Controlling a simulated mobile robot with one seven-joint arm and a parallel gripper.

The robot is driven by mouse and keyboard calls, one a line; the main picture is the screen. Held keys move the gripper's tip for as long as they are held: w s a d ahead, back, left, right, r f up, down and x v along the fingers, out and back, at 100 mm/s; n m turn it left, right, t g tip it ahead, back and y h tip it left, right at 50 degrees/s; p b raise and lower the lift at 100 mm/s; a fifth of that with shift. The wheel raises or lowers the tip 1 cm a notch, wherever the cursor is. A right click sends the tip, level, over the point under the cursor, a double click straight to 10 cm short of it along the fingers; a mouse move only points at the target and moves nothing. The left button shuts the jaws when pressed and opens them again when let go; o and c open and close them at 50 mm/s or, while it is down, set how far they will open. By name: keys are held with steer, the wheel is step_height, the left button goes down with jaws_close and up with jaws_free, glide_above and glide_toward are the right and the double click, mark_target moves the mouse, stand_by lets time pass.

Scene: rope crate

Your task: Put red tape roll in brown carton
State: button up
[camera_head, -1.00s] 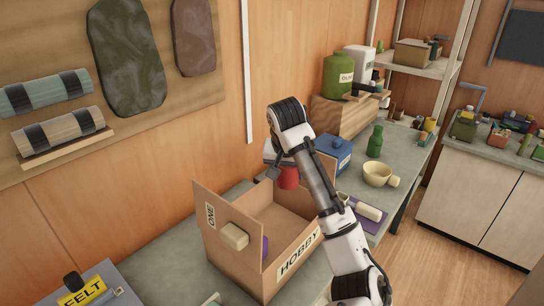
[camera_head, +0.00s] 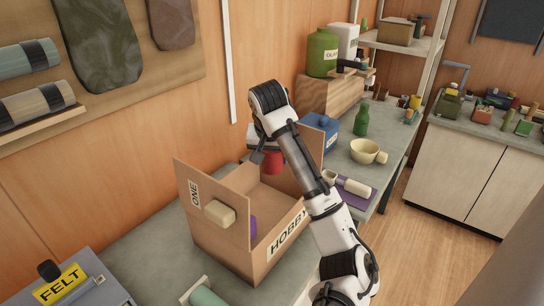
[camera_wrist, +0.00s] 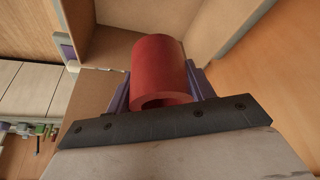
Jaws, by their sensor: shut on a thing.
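The red tape roll (camera_wrist: 160,70) is held between the purple fingers of my gripper (camera_wrist: 160,92), which is shut on it. In the head view the red tape roll (camera_head: 273,163) hangs below my wrist, over the far part of the brown carton (camera_head: 215,232). In the wrist view the carton's inner walls (camera_wrist: 185,20) lie beyond the roll. The carton stands open on the bench, with "HOBBY" on its front and "ONE" on a raised flap. My arm hides part of its right side.
A purple thing (camera_head: 253,228) shows inside the carton, and a beige block (camera_head: 219,213) is at its left flap. Behind are a blue box (camera_head: 318,133), a green bottle (camera_head: 361,120) and a cream cup (camera_head: 365,151). A grey "FELT" box (camera_head: 100,290) stands front left.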

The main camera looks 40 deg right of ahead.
step_height(320, 180, down, 14)
steer(key=b, duration=1.2)
steer(key=shift+f, duration=0.1)
steer(key=shift+f+b, duration=0.35)
steer(key=shift+f, duration=0.15)
steer(key=o, duration=1.3)
steer(key=p+v, duration=0.1)
steer(key=v, duration=1.3)
steer(key=shift+a+f, duration=0.1)
